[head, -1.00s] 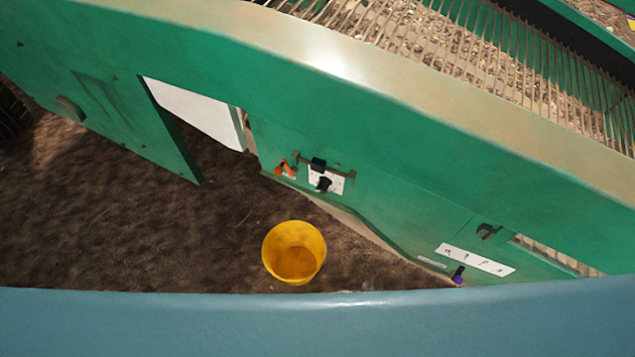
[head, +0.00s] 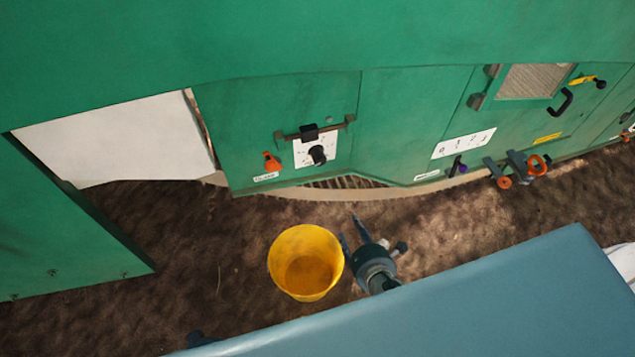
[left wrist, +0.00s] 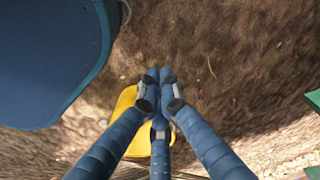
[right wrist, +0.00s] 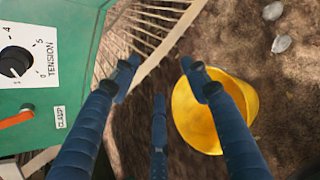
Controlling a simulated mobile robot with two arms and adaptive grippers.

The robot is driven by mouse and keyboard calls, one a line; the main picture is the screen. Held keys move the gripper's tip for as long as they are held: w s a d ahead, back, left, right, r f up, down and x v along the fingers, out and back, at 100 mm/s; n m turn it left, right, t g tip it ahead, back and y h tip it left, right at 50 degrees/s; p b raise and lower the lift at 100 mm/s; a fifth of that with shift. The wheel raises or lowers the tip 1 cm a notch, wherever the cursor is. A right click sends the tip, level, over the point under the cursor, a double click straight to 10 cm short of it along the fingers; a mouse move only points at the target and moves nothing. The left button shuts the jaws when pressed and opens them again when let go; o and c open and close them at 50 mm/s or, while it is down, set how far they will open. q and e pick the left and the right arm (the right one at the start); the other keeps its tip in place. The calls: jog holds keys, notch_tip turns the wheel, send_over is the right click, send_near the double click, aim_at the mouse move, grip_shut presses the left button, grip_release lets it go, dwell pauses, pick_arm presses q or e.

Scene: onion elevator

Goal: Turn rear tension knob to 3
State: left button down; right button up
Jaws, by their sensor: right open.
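A black tension knob (head: 318,155) sits on a white dial plate (head: 301,159) on the green machine panel. In the right wrist view the knob (right wrist: 14,62) is at the left edge, partly cut off, beside the word TENSION; I cannot tell its setting surely. An orange clamp lever (head: 272,162) is left of the dial. My right gripper (head: 349,232) is open and empty, below and right of the knob, apart from the panel. It also shows in the right wrist view (right wrist: 160,75). My left gripper (left wrist: 160,78) appears shut, with nothing seen in it, above the soil.
A yellow bucket (head: 306,262) stands on the soil just left of my right gripper. A slatted grate (head: 345,182) is below the panel. A purple-tipped lever (head: 459,168) and orange-ringed parts (head: 520,168) are farther right. Open soil lies at left.

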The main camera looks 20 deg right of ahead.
jog(key=w+a+r+n+t+b, duration=0.4)
jog(key=w+r+n+b, duration=0.1)
jog(key=r+n, duration=0.25)
jog(key=n+t+y+b, duration=0.2)
jog(key=n+t, duration=0.1)
jog(key=n, duration=0.1)
send_near(321, 162)
jog(key=w, duration=0.6)
jog(key=w+p, duration=0.1)
jog(key=w, duration=0.3)
jog(key=shift+a+r, duration=0.15)
jog(key=shift+a, duration=0.1)
pick_arm(q)
jog(key=shift+w+d+f, duration=0.1)
jog(key=shift+w+f, duration=0.1)
jog(key=shift+w, duration=0.55)
jog(key=shift+w+d+f, duration=0.1)
jog(key=shift+w+f, duration=0.05)
jog(key=shift+w, duration=0.6)
pick_arm(e)
jog(key=shift+w, duration=0.65)
jog(key=c, duration=1.2)
